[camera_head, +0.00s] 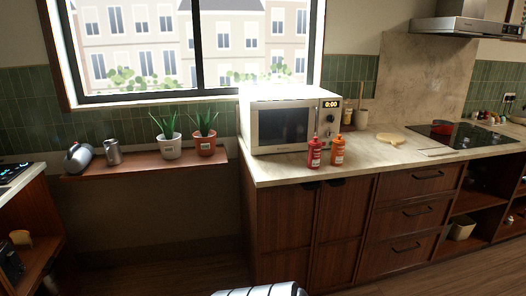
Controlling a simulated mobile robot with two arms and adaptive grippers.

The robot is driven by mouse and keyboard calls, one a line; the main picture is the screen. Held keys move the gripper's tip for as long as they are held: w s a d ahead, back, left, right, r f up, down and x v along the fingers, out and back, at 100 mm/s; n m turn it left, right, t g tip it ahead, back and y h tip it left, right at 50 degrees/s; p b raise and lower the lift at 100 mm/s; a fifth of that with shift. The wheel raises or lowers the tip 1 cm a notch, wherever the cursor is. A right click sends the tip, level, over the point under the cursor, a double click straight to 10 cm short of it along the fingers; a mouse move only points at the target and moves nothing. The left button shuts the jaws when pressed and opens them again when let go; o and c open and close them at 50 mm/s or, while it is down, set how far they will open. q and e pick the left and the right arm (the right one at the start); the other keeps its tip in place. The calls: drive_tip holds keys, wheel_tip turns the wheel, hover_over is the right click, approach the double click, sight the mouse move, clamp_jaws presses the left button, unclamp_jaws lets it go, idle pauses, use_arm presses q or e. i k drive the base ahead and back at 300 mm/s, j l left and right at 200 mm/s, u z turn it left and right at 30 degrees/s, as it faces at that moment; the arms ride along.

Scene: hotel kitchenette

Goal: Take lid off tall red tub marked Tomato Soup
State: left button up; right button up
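I cannot make out a tall red tub marked Tomato Soup in the head view. A red bottle (315,153) with a narrow top and a small label stands upright on the counter, in front of the microwave. An orange bottle (337,151) stands just right of it. Their labels are too small to read. A small red round thing (442,128) sits on the hob at the right; I cannot tell what it is. Neither of my grippers is in view.
The microwave (284,125) stands on the pale counter (283,172). A wooden shelf (136,178) at the left holds two potted plants, a kettle and a metal jug. Floor shows below the shelf.

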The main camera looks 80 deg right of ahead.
sight(313, 160)
drive_tip(key=k+l+z, duration=0.1)
drive_tip(key=z, duration=0.4)
drive_tip(key=l+z, duration=0.25)
drive_tip(key=z, duration=0.2)
drive_tip(key=k+l+z, duration=0.1)
drive_tip(key=l+z, duration=0.15)
drive_tip(key=z, duration=0.25)
drive_tip(key=l+z, duration=0.25)
drive_tip(key=z, duration=0.25)
drive_tip(key=i+l+z, duration=0.1)
drive_tip(key=l, duration=0.35)
drive_tip(key=i+l+z, duration=0.15)
drive_tip(key=l, duration=0.25)
drive_tip(key=l+z, duration=0.1)
drive_tip(key=l, duration=0.3)
drive_tip(key=i+l+z, duration=0.1)
drive_tip(key=l, duration=0.3)
drive_tip(key=i, duration=0.1)
